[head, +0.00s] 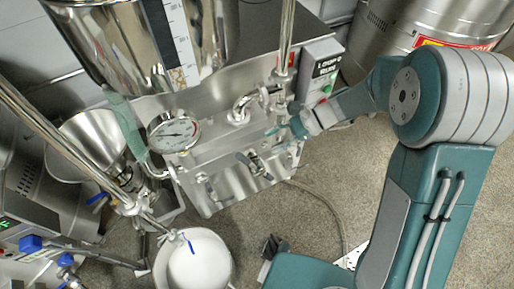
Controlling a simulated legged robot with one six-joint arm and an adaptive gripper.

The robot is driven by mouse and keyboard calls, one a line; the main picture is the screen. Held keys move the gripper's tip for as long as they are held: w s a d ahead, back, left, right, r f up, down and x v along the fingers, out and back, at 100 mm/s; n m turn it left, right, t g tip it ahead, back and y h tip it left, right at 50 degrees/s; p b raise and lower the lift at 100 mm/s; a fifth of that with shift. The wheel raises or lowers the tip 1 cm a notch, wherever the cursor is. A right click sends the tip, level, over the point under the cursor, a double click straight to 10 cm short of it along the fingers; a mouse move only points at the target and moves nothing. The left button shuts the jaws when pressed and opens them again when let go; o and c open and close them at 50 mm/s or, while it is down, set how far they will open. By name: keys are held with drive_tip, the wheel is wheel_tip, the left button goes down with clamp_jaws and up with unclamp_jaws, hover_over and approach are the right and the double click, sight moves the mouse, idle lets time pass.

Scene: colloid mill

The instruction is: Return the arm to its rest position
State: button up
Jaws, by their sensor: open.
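My arm rises at the right and bends at a large teal and grey joint. Its forearm reaches left to the steel machine (215,178). My gripper (279,132) is small in the view, at the front of the machine, close to the valve and pipe fitting (262,98). It looks open, with nothing seen between its fingers. Whether it touches the fitting cannot be told.
A pressure gauge (174,133) and a lever valve (254,163) are on the machine. A control box (322,68) stands beside the forearm. A white bucket (225,243), a steel funnel (84,140) and a labelled drum (392,25) stand around. Speckled floor (325,185) is clear below the forearm.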

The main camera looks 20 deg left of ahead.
drive_tip(key=shift+v, duration=1)
drive_tip(key=s+d+r+n+t+h, duration=0.3)
drive_tip(key=d+r+t, duration=0.1)
drive_tip(key=d, duration=0.5)
drive_tip(key=s+d+r+n+t+h, duration=0.3)
drive_tip(key=s+d+r+t, duration=0.1)
drive_tip(key=d+r, duration=0.3)
drive_tip(key=s+d+r+n+t+h, duration=0.3)
drive_tip(key=d+r+t, duration=0.2)
drive_tip(key=d, duration=0.6)
drive_tip(key=shift+s+d+r, duration=0.35)
drive_tip(key=shift+d+r, duration=0.05)
drive_tip(key=shift+a, duration=0.1)
idle(0.6)
